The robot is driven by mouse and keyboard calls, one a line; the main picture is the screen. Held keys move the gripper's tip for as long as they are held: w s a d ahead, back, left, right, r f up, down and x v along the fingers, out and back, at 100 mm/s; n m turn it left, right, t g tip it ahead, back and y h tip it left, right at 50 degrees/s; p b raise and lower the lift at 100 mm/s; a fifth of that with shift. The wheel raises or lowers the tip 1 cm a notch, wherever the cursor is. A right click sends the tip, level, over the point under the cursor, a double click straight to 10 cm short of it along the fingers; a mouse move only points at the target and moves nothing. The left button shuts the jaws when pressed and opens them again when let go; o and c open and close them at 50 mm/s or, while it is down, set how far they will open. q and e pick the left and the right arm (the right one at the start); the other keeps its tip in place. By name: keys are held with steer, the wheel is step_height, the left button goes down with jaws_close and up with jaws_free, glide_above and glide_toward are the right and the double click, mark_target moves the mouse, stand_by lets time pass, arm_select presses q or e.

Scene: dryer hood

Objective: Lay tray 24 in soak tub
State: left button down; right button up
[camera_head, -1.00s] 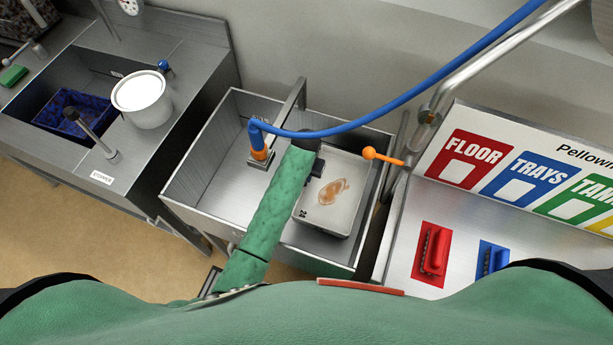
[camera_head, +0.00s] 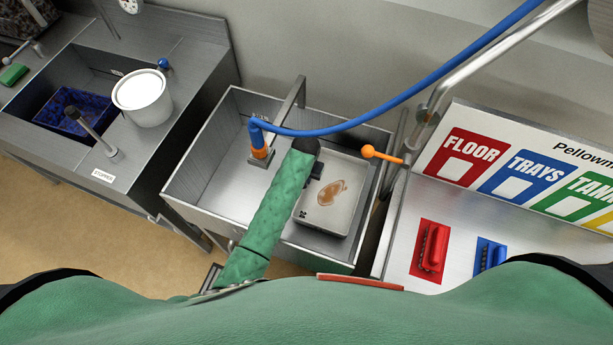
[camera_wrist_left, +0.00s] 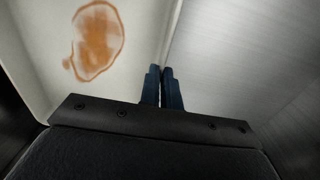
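Tray 24 (camera_head: 340,212) is a pale, shallow tray with a brown stain and the number at its near left corner. In the head view it is within the right part of a steel basin (camera_head: 208,200); contact with the basin floor cannot be told. No label marks this basin as the soak tub. My left gripper (camera_head: 314,174) is at the tray's left edge, partly hidden by my green-sleeved arm. In the left wrist view its blue fingers (camera_wrist_left: 163,88) are close together on the tray's rim, with the stain (camera_wrist_left: 97,42) to the left. My right gripper is not in view.
A blue hose with an orange-and-blue nozzle (camera_head: 259,143) hangs over the basin. An orange-knobbed lever (camera_head: 369,151) is at its right. A left sink holds a blue crate (camera_head: 72,113); a white bucket (camera_head: 144,100) stands beside it. Red (camera_head: 433,248) and blue brushes lie right.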

arm_select(q)
steer(key=c, duration=1.6)
jaws_free()
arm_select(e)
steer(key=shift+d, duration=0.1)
arm_select(q)
steer(key=shift+r, duration=0.1)
